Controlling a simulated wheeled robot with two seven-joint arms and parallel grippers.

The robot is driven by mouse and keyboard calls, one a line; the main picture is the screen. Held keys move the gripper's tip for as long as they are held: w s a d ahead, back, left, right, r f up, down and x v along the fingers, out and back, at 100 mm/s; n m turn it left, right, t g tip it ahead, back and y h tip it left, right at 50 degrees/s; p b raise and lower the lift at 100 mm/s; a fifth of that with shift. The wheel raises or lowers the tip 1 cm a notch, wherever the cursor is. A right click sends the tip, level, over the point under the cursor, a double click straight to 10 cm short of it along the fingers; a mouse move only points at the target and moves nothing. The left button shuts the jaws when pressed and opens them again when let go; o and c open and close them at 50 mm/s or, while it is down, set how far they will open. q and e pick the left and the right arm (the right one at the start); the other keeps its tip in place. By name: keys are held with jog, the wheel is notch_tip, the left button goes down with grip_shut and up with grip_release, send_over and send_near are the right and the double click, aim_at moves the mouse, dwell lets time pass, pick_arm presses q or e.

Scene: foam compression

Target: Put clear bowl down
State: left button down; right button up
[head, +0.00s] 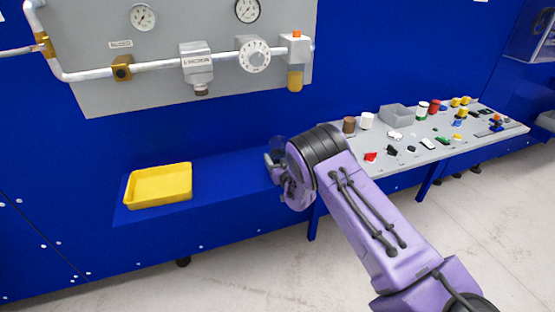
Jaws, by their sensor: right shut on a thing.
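My right gripper (273,163) reaches in from the lower right, over the right part of the blue ledge (225,208). It is shut on the clear bowl (277,146), a see-through shape at the fingertips, mostly hidden by my wrist. I cannot tell whether the bowl touches the ledge. My left gripper is out of view.
A yellow tray (158,185) sits on the ledge at the left, with bare blue ledge between it and my gripper. A pipe panel (100,90) is on the wall above.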

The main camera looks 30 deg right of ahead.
jog(key=shift+f, duration=0.1)
jog(key=shift+f, duration=0.15)
jog(key=o, duration=1.4)
